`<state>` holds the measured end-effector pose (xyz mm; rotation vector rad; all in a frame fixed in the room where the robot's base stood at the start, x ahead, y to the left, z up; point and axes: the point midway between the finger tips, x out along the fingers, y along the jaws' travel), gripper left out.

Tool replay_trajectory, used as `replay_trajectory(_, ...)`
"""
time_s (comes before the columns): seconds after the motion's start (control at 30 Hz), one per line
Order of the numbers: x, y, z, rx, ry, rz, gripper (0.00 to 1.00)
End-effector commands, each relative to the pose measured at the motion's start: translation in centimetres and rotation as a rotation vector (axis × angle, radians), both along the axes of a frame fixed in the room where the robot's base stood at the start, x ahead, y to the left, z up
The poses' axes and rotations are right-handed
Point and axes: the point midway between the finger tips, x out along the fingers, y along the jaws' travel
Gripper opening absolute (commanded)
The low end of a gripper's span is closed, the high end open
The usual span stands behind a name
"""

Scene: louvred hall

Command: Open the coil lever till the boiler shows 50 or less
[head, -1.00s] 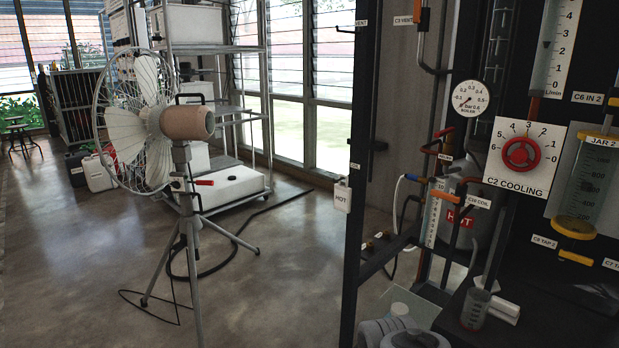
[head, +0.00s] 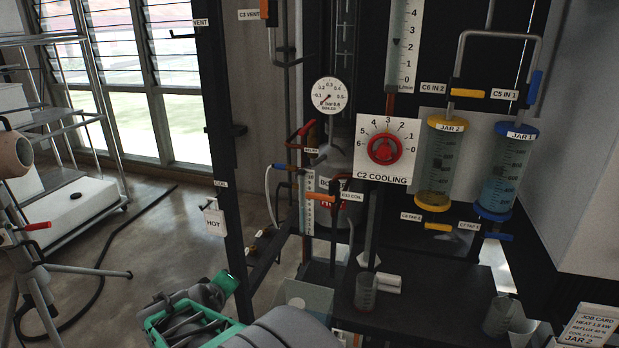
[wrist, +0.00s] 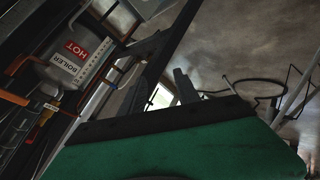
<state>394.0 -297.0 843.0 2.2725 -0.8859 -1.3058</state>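The C10 COIL lever (head: 321,196) is a small orange handle beside its label, in front of the grey boiler (head: 333,212). The boiler also shows in the wrist view (wrist: 62,72), with its HOT label and a pale scale. The upright boiler scale (head: 309,205) is too small to read. The round boiler gauge (head: 329,96) is marked in bar. In the wrist view my gripper (wrist: 162,92) appears open and empty, its dark fingers apart above the green body. In the head view my arm is low in front, left of and below the lever; its fingertips are unclear.
A dark post (head: 225,130) with a HOT tag (head: 214,222) stands left of the lever. The C2 COOLING dial (head: 385,149), JAR 2 (head: 437,165) and JAR 1 (head: 500,170) are to the right. A beaker (head: 366,291) stands on the low shelf.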

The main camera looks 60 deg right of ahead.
Motion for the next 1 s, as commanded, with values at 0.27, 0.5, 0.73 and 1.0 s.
replay_trajectory(0.27, -9.9, -15.5, 12.4, -0.670, 0.300, -0.091, 0.38)
replay_trajectory(0.5, -12.2, -17.7, 14.8, -0.838, 0.434, -0.078, 0.38)
replay_trajectory(0.73, -11.8, -20.5, 14.8, -0.835, 0.430, -0.082, 0.38)
replay_trajectory(1.0, -11.2, -24.2, 14.8, -0.834, 0.429, -0.081, 0.38)
